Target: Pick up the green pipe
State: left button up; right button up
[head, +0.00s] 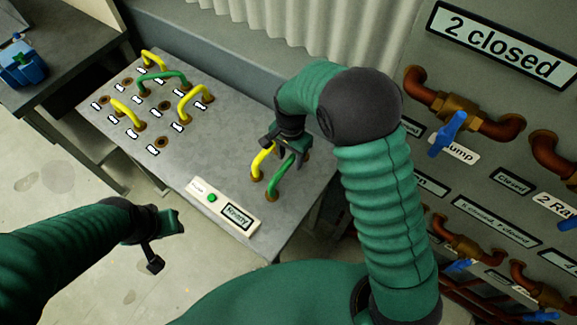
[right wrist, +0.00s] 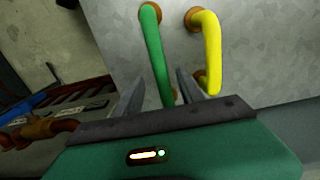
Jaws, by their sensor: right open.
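A green pipe (head: 279,179) stands on the grey table's right part, beside a yellow pipe (head: 260,160). My right gripper (head: 287,143) is over these two pipes, open, and hides their upper parts. In the right wrist view, the green pipe (right wrist: 155,55) runs between the open fingers (right wrist: 158,92), and the yellow pipe (right wrist: 211,50) lies just right of the right finger. I cannot tell whether a finger touches either one. A second green pipe (head: 160,78) is among yellow pipes on the table's left part. My left gripper (head: 165,240) is open and empty, left of the table's front edge.
The grey table (head: 225,130) has holes with white labels around the left pipes, and a panel with a green button (head: 211,198) at its front. A wall panel with copper pipes and a blue valve (head: 447,133) stands at right. The table's middle is clear.

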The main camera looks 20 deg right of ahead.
jog(key=shift+d+f, duration=0.1)
jog(key=shift+f, duration=0.4)
jog(key=f, duration=0.4)
jog(key=shift+s+a, duration=0.15)
jog(key=shift+a, duration=0.25)
jog(key=shift+w+a+f, duration=0.2)
jog(key=shift+a+f, duration=0.1)
jog(key=shift+f, duration=0.05)
jog(key=shift+s+d, duration=0.1)
jog(key=shift+d, duration=0.35)
jog(key=c, duration=0.9)
grip_shut()
jog(key=shift+a, duration=0.2)
